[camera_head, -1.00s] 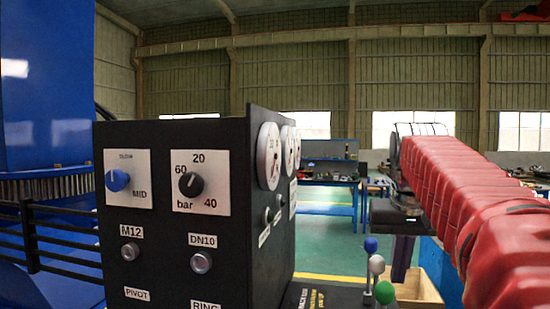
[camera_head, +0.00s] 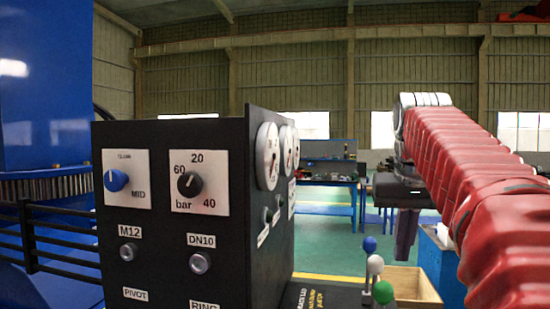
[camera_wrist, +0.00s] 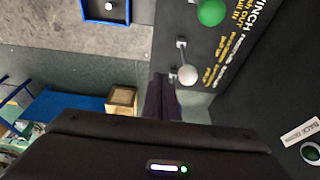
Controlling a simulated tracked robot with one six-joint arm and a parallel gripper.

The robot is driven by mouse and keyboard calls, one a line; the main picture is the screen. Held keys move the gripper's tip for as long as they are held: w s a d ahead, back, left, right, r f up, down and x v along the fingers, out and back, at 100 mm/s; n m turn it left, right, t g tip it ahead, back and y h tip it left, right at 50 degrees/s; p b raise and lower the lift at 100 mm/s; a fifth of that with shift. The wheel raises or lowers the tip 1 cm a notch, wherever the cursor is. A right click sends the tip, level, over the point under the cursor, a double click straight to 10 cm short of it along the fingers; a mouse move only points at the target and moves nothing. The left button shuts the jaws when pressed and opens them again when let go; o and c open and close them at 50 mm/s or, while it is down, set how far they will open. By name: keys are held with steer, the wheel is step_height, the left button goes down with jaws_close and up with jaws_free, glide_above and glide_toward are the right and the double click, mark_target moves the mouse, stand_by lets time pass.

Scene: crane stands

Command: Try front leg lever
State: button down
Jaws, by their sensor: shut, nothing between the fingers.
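Three levers stand on a dark box with yellow and white lettering. They have a blue knob (camera_head: 370,243), a white knob (camera_head: 375,265) and a green knob (camera_head: 383,292). I cannot read which one is the front leg lever. My gripper (camera_head: 404,256) points down to the right of the levers, shut and empty, apart from the knobs in the picture. In the wrist view, my gripper's dark fingers (camera_wrist: 162,80) are together, just left of the white knob (camera_wrist: 188,75). The green knob (camera_wrist: 210,12) is farther up. The blue knob does not show there.
A black control panel (camera_head: 150,220) with dials and buttons stands at the left, close to the levers. An open wooden crate (camera_head: 414,285) is on the floor behind the levers. A blue workbench (camera_head: 328,194) stands farther back. Open green floor lies between.

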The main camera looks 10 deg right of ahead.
step_height(320, 180, up, 5)
steer(key=shift+r, duration=0.2)
stand_by(0.4)
steer(key=shift+s+a, duration=0.1)
